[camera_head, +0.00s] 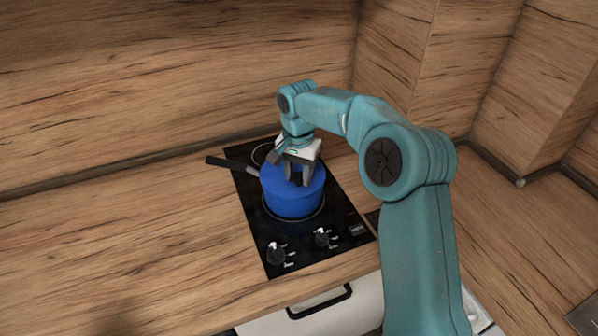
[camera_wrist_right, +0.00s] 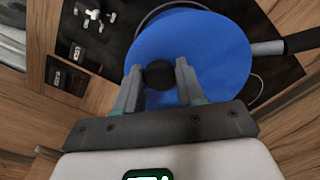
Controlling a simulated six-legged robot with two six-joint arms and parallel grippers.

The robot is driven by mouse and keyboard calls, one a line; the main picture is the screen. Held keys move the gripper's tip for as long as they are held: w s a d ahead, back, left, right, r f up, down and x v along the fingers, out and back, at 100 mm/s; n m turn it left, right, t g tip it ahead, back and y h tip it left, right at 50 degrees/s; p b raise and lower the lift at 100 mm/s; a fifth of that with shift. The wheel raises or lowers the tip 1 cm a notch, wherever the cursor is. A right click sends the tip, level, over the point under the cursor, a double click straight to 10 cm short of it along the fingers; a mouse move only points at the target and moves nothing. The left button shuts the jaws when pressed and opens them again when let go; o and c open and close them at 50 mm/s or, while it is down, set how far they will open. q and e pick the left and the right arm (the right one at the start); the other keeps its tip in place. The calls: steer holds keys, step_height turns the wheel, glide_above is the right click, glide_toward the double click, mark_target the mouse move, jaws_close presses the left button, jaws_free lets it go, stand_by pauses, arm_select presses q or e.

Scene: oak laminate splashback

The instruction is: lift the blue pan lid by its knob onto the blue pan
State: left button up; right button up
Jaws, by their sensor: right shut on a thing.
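The blue pan (camera_head: 292,206) stands on the black hob, its dark handle (camera_head: 226,163) pointing to the left and back. The blue lid (camera_wrist_right: 205,50) lies over the pan's top and hides its opening; its top also shows in the head view (camera_head: 316,179). My right gripper (camera_head: 298,179) is above the pan, pointing down. In the right wrist view its fingers (camera_wrist_right: 159,72) are on either side of the lid's black round knob (camera_wrist_right: 159,75), shut on it. Whether the lid bears fully on the rim is hard to tell. My left gripper is not in view.
The black hob (camera_head: 255,222) has two knobs (camera_head: 276,252) at its front edge. A wooden wall (camera_head: 180,70) rises behind. The wooden worktop (camera_head: 130,230) to the left is clear. A drawer handle (camera_head: 320,301) is below the front edge.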

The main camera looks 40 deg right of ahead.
steer(key=shift+f, duration=0.2)
stand_by(0.5)
steer(key=o, duration=1.3)
steer(key=shift+c, duration=0.2)
steer(key=shift+s, duration=0.1)
step_height(320, 180, up, 8)
steer(key=p, duration=0.6)
steer(key=shift+p, duration=0.35)
